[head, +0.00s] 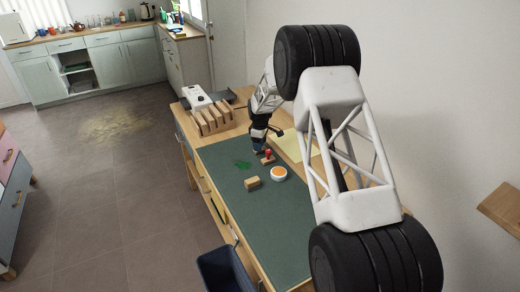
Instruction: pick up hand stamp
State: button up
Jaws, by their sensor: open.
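The hand stamp (268,158), with a red handle and a wooden base, stands on the dark green mat (232,170) on the desk. My gripper (261,148) is just above and to the left of the stamp's handle in the head view. The gripper is open. It looks small and dark here, and I cannot tell whether its fingers are around the handle or only beside it.
A round white dish with an orange top (279,174) and a wooden block (252,183) lie near the stamp. A slotted wooden rack (213,120) stands behind to the left, and yellow paper (297,147) lies to the right. The mat's front is clear.

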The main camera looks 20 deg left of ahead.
dwell(0.3)
jog(key=c, duration=1)
jog(key=shift+r, duration=0.1)
jog(key=shift+r, duration=4.9)
jog(key=o, duration=0.4)
jog(key=c, duration=0.3)
jog(key=shift+c, duration=0.2)
jog(key=shift+s+d, duration=0.1)
